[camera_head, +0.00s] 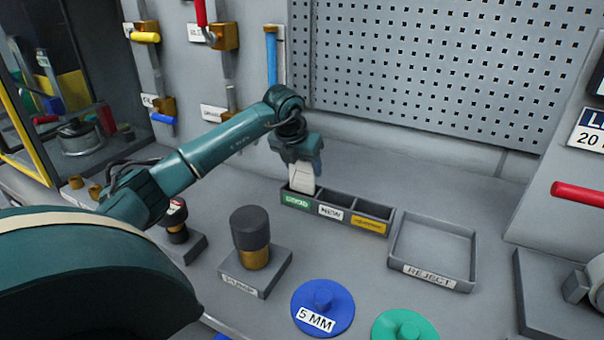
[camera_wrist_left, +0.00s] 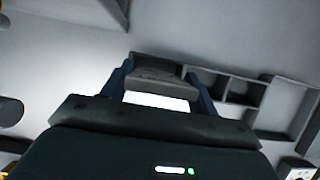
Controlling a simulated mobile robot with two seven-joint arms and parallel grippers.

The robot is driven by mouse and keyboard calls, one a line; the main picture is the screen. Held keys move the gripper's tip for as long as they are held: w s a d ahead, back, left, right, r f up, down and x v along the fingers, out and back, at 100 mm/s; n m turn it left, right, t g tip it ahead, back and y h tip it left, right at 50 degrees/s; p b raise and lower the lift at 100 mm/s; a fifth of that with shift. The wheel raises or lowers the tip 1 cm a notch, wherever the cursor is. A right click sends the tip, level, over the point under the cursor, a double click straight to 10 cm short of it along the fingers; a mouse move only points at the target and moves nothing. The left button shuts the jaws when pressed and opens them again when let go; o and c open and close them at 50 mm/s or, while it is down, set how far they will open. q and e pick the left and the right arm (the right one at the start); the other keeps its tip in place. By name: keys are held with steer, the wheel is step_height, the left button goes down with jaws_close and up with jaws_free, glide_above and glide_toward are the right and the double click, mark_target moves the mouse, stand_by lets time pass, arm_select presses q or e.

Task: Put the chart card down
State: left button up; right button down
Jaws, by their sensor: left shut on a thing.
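My left gripper (camera_head: 303,160) points down over the compartment box and is shut on the white chart card (camera_head: 301,176). The card hangs upright below the fingers, at the left compartment of the three-part box (camera_head: 376,228), above the green label. Whether its lower edge touches the compartment floor is hidden. In the left wrist view the two blue fingers (camera_wrist_left: 158,88) sit at either side of a grey piece, with a bright white strip of the card (camera_wrist_left: 155,101) below it. My right gripper is not in view.
A REJECT tray (camera_head: 437,277) stands empty right of the box. In front are a black-and-brass knob on a block (camera_head: 252,240), a blue 5 MM disc (camera_head: 323,308) and a green disc (camera_head: 404,327). A pegboard (camera_head: 450,65) and blue-handled lever (camera_head: 271,57) are behind.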

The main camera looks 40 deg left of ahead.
mark_target(301, 172)
arm_select(q)
steer(key=shift+f, duration=1.55)
steer(key=o, duration=1)
steer(key=shift+c, duration=0.2)
steer(key=shift+r, duration=0.25)
steer(key=v, duration=1.1)
steer(key=shift+s+r+b, duration=0.25)
steer(key=shift+r+b, duration=0.05)
steer(key=shift+d, duration=0.1)
